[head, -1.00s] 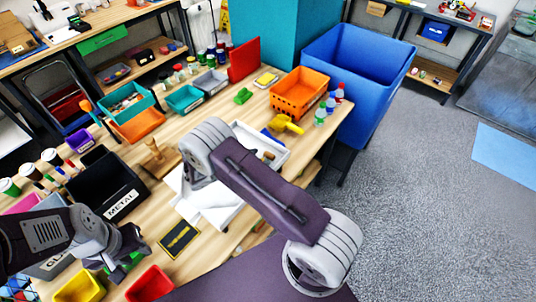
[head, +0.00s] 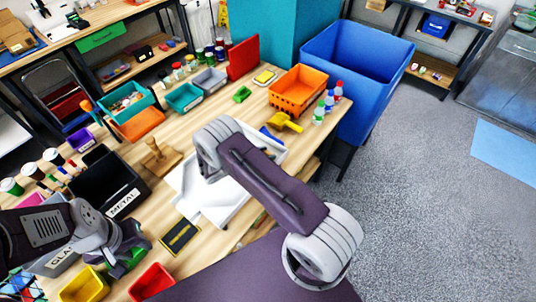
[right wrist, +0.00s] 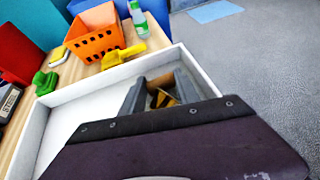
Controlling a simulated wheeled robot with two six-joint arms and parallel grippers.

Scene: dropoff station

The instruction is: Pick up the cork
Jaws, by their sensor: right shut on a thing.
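The brown cork (right wrist: 163,82) shows in the right wrist view between the fingers of my right gripper (right wrist: 160,92), which is shut on it. They are inside the white tray (right wrist: 85,108), near its far wall. A yellow-and-black patch shows just below the cork between the fingers; I cannot tell what it is. In the head view the cork and the right gripper are hidden behind my right arm, and part of the white tray (head: 215,215) shows. My left gripper (head: 128,250) is at the lower left, above the table by the bins; its fingers are unclear.
An orange basket (head: 299,92), a yellow tool (head: 285,122) and several bottles (head: 329,102) stand beyond the tray. A large blue bin (head: 375,60) is past the table's end. A black METAL bin (head: 105,190) and a small red bin (head: 151,281) are to the left.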

